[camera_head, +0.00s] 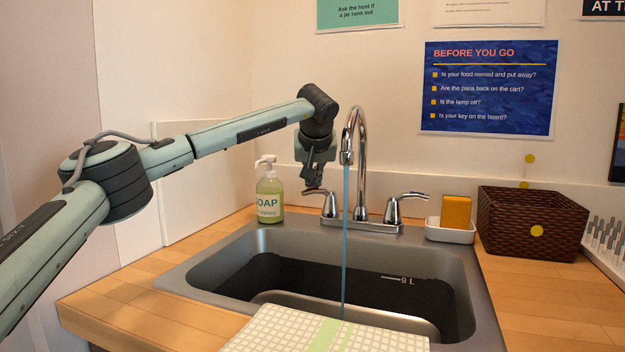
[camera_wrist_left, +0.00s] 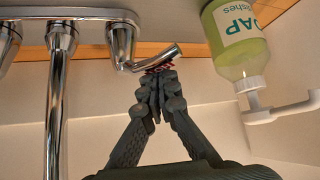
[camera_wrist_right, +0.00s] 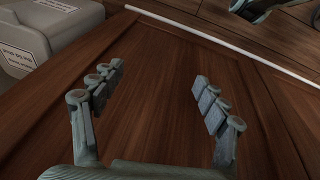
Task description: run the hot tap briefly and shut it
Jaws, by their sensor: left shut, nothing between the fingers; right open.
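The chrome tap (camera_head: 358,165) stands behind the sink (camera_head: 220,280), and a thin blue stream of water (camera_head: 345,240) runs from its spout into the basin. Its left handle (camera_head: 325,200) has a lever with a red mark at its end; the right handle (camera_head: 395,207) points outward to the right. My left gripper (camera_head: 313,186) is shut and empty, its fingertips at the left lever's end. In the left wrist view the fingertips (camera_wrist_left: 160,85) overlap the lever (camera_wrist_left: 155,60); I cannot tell whether they touch. My right gripper (camera_wrist_right: 158,90) is open and empty, in front of a brown wooden panel.
A soap bottle (camera_head: 269,192) stands left of the tap, close to my left gripper. A sponge (camera_head: 456,212) in a white dish and a wicker basket (camera_head: 530,225) are on the right. A checked cloth (camera_head: 290,335) lies over the sink's front edge.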

